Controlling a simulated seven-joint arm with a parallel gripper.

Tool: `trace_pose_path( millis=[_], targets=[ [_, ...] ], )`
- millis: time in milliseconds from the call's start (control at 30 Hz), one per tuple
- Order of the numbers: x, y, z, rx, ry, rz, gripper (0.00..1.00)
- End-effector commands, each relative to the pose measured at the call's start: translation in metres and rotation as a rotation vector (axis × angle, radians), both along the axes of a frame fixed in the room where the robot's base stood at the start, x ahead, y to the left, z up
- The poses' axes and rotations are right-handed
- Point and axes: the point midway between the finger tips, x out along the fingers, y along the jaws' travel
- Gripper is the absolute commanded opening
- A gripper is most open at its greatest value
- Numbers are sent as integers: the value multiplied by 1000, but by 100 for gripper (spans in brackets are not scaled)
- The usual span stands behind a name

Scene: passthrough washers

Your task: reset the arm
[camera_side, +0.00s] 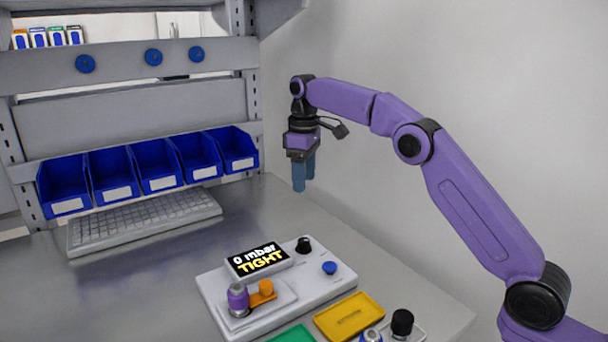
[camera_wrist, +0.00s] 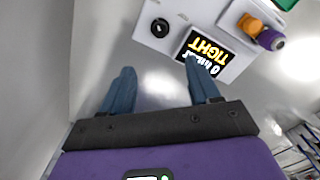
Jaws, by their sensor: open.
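My arm is purple with black joints and reaches in from the right in the side view. My gripper (camera_side: 304,172) hangs high above the back of the grey bench, fingers pointing down, touching nothing. In the wrist view its two blue fingers (camera_wrist: 163,88) are spread apart with nothing between them. Below them lies the test device (camera_side: 213,285) with its display (camera_side: 258,261) reading "0 mbar TIGHT".
A yellow tray (camera_side: 350,316), a green tray (camera_side: 293,335) and a black knob on a clear base (camera_side: 402,322) lie at the front. A keyboard (camera_side: 145,219) and blue bins (camera_side: 154,167) stand at the back left. A wall is close behind my gripper.

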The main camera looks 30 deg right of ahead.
Motion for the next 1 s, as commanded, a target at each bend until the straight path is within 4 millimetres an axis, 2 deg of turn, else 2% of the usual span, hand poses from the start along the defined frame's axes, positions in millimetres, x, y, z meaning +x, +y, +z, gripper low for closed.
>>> trace_pose_path(
  millis=[267, 467, 700, 867, 1000],
  targets=[
    [-1, 1, 0, 0, 0, 2, 61],
    [-19, 18, 5, 1, -3, 34, 61],
    [-75, 49, 9, 3, -8, 108, 61],
    [-122, 60, 7, 5, -10, 155, 61],
    [-168, 63, 2, 8, -13, 198, 61]
  ],
)
